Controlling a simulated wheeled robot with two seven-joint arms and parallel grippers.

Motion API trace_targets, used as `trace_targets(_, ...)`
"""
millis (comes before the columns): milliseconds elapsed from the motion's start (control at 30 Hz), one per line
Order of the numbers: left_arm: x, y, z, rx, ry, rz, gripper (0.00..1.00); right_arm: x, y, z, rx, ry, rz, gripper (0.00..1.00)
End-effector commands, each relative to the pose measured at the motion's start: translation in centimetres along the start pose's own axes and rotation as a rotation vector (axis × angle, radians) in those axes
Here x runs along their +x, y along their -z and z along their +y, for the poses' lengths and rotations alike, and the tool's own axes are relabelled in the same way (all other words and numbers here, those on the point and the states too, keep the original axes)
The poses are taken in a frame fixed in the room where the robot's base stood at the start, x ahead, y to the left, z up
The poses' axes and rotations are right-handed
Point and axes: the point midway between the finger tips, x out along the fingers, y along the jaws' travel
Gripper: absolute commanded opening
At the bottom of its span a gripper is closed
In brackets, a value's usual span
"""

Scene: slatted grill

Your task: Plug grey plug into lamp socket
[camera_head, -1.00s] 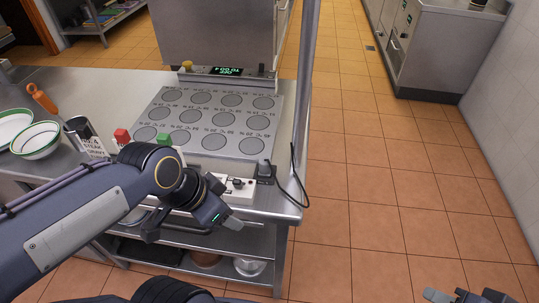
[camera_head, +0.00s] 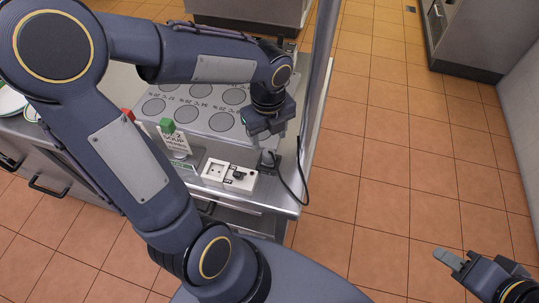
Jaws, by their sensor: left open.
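A white socket strip (camera_head: 215,171) lies near the front right corner of the steel counter, with a black plug or switch (camera_head: 239,175) on its right part. A small grey plug (camera_head: 268,158) shows just right of the strip, next to a dark block with a black cable (camera_head: 290,185). My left gripper (camera_head: 265,136) is open, pointing down just above the grey plug; I cannot tell whether the fingers touch it. My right gripper (camera_head: 472,262) is low at the right over the floor, away from the counter; its jaw gap is unclear.
A grey panel with round discs (camera_head: 195,108) lies behind the strip. A red block, a green block (camera_head: 167,125) and a small sign (camera_head: 176,141) stand left of it. A metal post (camera_head: 318,75) rises at the counter's right edge.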

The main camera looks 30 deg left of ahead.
Motion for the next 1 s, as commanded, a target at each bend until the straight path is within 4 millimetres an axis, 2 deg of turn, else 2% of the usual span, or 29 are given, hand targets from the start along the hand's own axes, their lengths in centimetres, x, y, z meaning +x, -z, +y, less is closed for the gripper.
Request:
trace_targets(167,2.0,0.1,0.1,-0.001,-0.003,0.003,0.55,0.0,0.0,0.0,0.000,0.000,0.000,0.36)
trace_targets(467,2.2,0.1,0.1,-0.002,-0.001,0.001,0.55,0.0,0.0,0.0,0.000,0.000,0.000,0.36)
trace_targets(800,6.7,0.5,0.4,-0.002,-0.004,0.004,0.55,-0.2,0.1,-0.1,0.000,0.000,0.000,0.36)
trace_targets(1000,7.3,0.5,0.4,-0.002,0.000,0.002,0.55,-0.2,0.1,-0.1,0.000,0.000,0.000,0.36)
